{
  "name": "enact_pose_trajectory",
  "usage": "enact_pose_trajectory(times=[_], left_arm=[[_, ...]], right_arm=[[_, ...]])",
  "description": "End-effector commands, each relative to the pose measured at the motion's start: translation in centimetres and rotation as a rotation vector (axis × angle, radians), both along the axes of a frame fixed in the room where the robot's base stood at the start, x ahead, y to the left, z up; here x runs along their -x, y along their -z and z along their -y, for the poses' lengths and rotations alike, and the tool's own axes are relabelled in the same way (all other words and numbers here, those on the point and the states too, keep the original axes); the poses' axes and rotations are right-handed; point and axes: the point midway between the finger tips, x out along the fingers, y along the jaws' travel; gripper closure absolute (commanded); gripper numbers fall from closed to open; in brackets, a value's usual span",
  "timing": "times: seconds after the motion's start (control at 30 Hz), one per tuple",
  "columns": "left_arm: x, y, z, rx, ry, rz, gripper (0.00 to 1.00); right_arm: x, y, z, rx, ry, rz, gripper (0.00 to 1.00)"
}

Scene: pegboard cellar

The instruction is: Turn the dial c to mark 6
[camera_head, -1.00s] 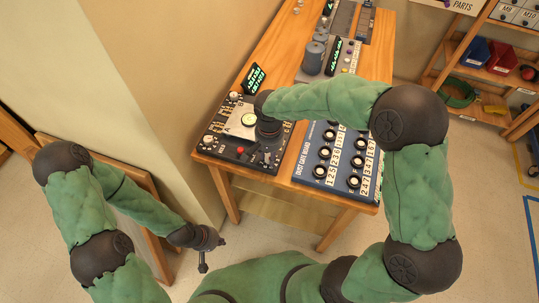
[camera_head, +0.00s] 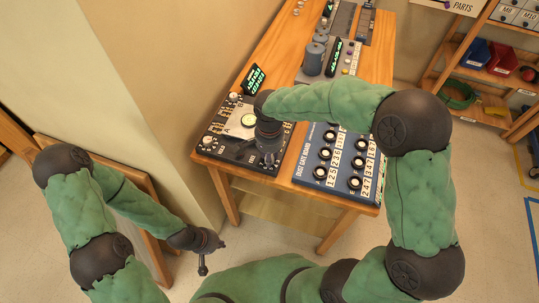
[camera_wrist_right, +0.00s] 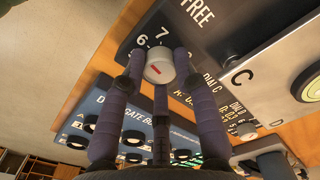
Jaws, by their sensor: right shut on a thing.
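In the head view my right gripper (camera_head: 268,157) reaches down onto the front right of the dark panel (camera_head: 215,137) and hides the dial. My left gripper (camera_head: 213,258) hangs empty, fingers apart, left of the table.
The blue dust gate board (camera_head: 314,182) with several black knobs lies right of the panel. A small green-lit display (camera_head: 254,79) and a round gauge (camera_head: 249,120) are at the panel. Grey cylinders (camera_head: 314,55) stand farther back on the wooden table (camera_head: 268,45).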

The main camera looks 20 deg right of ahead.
Motion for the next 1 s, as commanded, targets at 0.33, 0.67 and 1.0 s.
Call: enact_pose_trajectory(times=[0.33, 0.67, 1.0], left_arm=[[0.0, 0.0, 0.0, 0.0, 0.0, 0.0, 1.0], [0.0, 0.0, 0.0, 0.0, 0.0, 0.0, 1.0], [0.0, 0.0, 0.0, 0.0, 0.0, 0.0, 1.0]], right_arm=[[0.0, 0.0, 0.0, -0.001, -0.001, -0.001, 0.46], [0.0, -0.2, 0.0, 0.0, -0.001, 0.0, 0.46], [-0.1, -5.3, 0.0, -0.001, -0.002, 0.006, 0.46]])
